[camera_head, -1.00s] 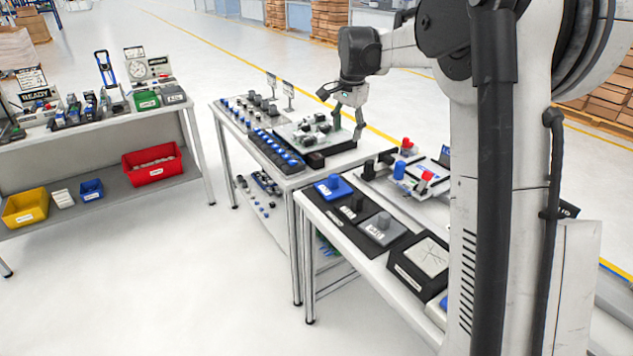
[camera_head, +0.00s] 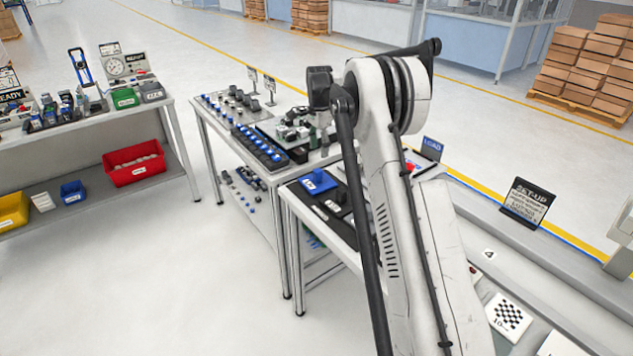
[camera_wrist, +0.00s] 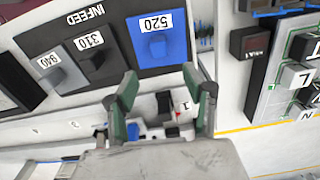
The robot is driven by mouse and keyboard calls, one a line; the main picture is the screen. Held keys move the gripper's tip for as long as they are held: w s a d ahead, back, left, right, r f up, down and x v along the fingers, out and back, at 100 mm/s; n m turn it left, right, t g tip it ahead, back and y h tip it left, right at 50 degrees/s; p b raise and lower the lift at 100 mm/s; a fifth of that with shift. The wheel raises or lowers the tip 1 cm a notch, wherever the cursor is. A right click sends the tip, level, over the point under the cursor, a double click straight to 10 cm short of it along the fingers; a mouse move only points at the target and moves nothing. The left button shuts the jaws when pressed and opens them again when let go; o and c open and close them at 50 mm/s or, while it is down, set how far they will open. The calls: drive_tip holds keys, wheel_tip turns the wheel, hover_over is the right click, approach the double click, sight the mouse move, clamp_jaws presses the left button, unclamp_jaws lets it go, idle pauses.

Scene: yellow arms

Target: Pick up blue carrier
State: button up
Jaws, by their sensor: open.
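The blue carrier (camera_wrist: 152,48), a blue plate with a raised block and a 520 label, lies on the dark infeed board in the wrist view. It also shows in the head view (camera_head: 318,182) at the near table's far left corner. My gripper (camera_wrist: 160,73) is open and empty, its two green-grey fingers spread. In the wrist view the fingertips appear just below the carrier's edge, apart from it. In the head view my arm hides most of the gripper.
A table with a tray of blue-topped parts (camera_head: 262,147) adjoins. Open floor lies left of the tables.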

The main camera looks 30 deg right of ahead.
sight(318, 170)
wheel_tip(318, 170, down, 5)
drive_tip(key=shift+r, duration=0.15)
drive_tip(key=shift+a+f+p, duration=0.15)
drive_tip(key=shift+f+p, duration=0.25)
drive_tip(key=shift+f, duration=0.95)
drive_tip(key=shift+a+f+p, duration=0.15)
drive_tip(key=shift+f+p, duration=0.25)
drive_tip(key=shift+f, duration=0.95)
drive_tip(key=shift+c, duration=0.5)
clamp_jaws()
